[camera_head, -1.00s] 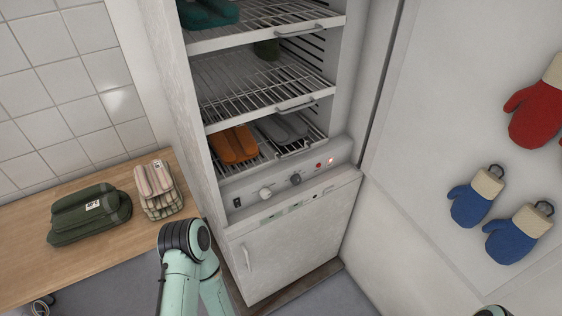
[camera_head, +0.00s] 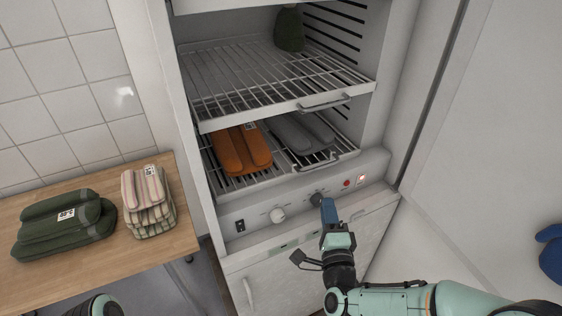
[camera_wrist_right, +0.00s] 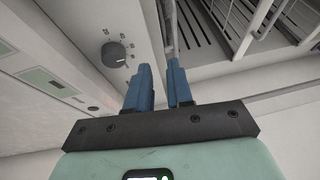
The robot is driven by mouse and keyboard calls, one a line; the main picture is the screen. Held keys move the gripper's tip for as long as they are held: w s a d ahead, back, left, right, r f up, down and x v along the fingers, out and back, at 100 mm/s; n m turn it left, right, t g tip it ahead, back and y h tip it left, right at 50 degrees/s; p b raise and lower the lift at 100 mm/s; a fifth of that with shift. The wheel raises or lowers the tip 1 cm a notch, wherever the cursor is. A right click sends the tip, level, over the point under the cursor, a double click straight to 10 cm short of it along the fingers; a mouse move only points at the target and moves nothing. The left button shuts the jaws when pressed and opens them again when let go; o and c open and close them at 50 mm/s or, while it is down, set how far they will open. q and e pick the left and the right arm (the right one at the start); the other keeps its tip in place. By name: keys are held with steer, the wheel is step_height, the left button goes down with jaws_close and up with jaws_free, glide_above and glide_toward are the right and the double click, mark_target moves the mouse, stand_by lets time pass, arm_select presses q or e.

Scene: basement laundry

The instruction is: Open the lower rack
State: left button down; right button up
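The lower rack (camera_head: 262,180) is a wire shelf in the white cabinet, just above the control panel. It sits inside the cabinet and carries orange folded cloth (camera_head: 241,149) and grey folded cloth (camera_head: 301,133). Its metal handle (camera_head: 327,161) is at the front right. My right gripper (camera_head: 327,203) is in front of the panel, below that handle. In the right wrist view its two blue fingers (camera_wrist_right: 162,86) are apart, with a thin metal bar just beyond the tips; contact is unclear. My left gripper is out of view.
A middle rack (camera_head: 262,110) with its own handle is above. A wooden counter (camera_head: 75,270) at left holds green and striped folded cloths.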

steer(key=shift+t, duration=0.4)
steer(key=w+r, duration=0.1)
steer(key=w, duration=0.3)
steer(key=w+r, duration=0.1)
steer(key=w, duration=0.4)
steer(key=w+r+p, duration=0.1)
steer(key=w+r, duration=0.1)
steer(key=w, duration=0.2)
steer(key=shift+w+r, duration=0.1)
steer(key=shift+w, duration=0.05)
jaws_close()
